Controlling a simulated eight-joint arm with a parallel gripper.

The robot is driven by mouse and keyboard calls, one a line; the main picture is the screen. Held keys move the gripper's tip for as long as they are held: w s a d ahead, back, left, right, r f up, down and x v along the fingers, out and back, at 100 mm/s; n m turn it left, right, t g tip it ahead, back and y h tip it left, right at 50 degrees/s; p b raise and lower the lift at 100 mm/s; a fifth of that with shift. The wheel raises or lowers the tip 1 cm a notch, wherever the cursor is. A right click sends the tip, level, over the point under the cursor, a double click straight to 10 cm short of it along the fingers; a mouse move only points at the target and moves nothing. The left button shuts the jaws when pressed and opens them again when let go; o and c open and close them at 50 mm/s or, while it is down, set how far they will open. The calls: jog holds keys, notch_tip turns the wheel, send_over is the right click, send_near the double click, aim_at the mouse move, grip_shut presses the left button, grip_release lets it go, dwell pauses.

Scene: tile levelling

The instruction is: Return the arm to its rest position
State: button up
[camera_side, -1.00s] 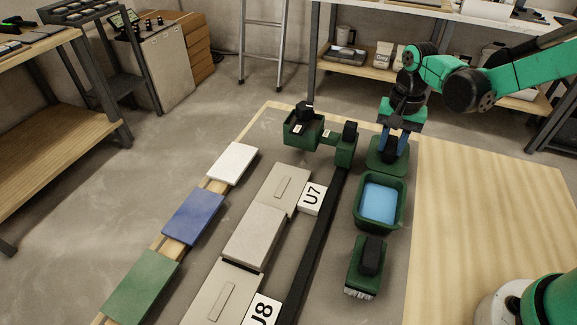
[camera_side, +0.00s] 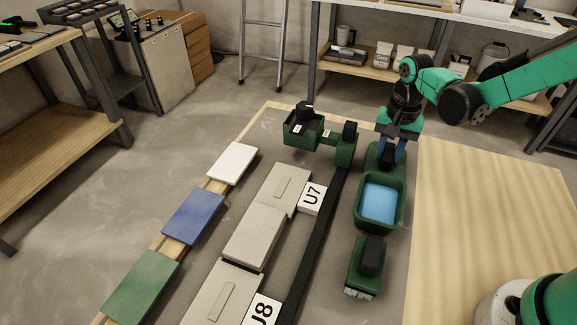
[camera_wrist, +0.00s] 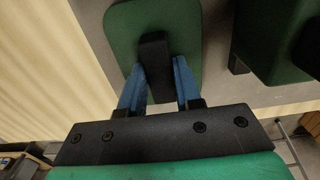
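My gripper (camera_side: 392,160) is at the far end of the work area, above and behind the green tub of blue water. In the wrist view its two blue fingers (camera_wrist: 158,85) stand on either side of the black handle of a green flat-plated tool (camera_wrist: 187,25). In the side view the tool's green plate (camera_side: 372,156) shows partly, behind the tub and below the fingers. Whether the plate rests on the surface is not clear.
The tub (camera_side: 358,213) and a green brush (camera_side: 367,266) stand nearer the camera. A green caddy (camera_side: 303,131) is to the left. Grey tiles (camera_side: 254,236), a black rail (camera_side: 312,250) and white, blue and green samples (camera_side: 193,216) lie further left. A bare wooden top (camera_side: 480,220) is on the right.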

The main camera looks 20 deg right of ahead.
jog(key=o, duration=0.8)
jog(key=shift+r, duration=0.1)
jog(key=shift+r, duration=3.9)
jog(key=s+r+n+t, duration=0.1)
jog(key=s+n+t, duration=0.1)
jog(key=s+n, duration=0.1)
jog(key=s+a+r+n+t, duration=0.1)
jog(key=s+n+t, duration=0.1)
jog(key=s+n, duration=0.1)
jog(key=s+a+r+n+t, duration=0.1)
jog(key=s+r+n+t, duration=0.1)
jog(key=s+n+t, duration=0.1)
jog(key=shift+s+a+r, duration=0.1)
jog(key=shift+s+a, duration=0.05)
jog(key=shift+a, duration=0.1)
